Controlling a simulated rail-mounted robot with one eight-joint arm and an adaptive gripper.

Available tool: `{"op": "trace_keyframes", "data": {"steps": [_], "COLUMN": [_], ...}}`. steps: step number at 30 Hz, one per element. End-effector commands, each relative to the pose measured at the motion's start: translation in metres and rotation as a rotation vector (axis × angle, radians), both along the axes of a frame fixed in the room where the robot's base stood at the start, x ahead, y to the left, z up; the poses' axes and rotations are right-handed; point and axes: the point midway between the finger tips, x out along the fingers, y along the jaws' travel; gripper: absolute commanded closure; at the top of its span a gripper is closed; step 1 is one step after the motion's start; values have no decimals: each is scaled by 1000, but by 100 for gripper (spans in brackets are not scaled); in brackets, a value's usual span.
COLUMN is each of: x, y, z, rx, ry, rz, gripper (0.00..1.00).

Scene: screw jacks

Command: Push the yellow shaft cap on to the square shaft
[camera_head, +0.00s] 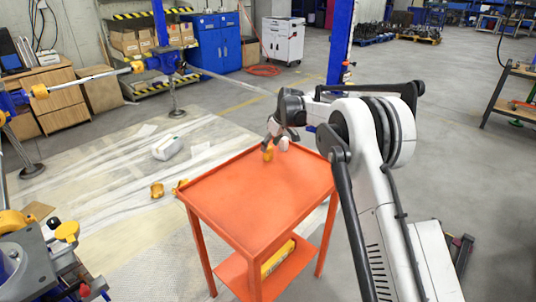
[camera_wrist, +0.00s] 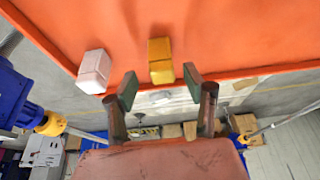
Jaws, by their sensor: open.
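The yellow shaft cap (camera_head: 268,153) stands on the orange table near its far edge. In the wrist view the yellow cap (camera_wrist: 160,60) lies just beyond my fingertips, about in line with the gap between them. My gripper (camera_wrist: 161,85) is open and empty, with one finger to each side of that gap. In the head view my gripper (camera_head: 274,137) is low over the far edge of the table, close to the cap. I cannot tell which visible part is the square shaft.
A pale cap-like block (camera_wrist: 95,70) stands left of the yellow cap in the wrist view. The orange table (camera_head: 255,195) is otherwise clear on top. A blue jack (camera_head: 40,262) stands at lower left, and metal bars (camera_head: 75,82) run across the left.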

Motion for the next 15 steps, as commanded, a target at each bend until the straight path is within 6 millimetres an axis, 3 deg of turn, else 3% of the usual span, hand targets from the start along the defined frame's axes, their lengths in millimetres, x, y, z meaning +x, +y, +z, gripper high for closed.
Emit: {"op": "trace_keyframes", "data": {"steps": [5, 15], "x": [2, 11], "y": [3, 18], "z": [-7, -46], "rx": [0, 0], "ry": [0, 0], "rz": [1, 0], "gripper": [53, 53]}}
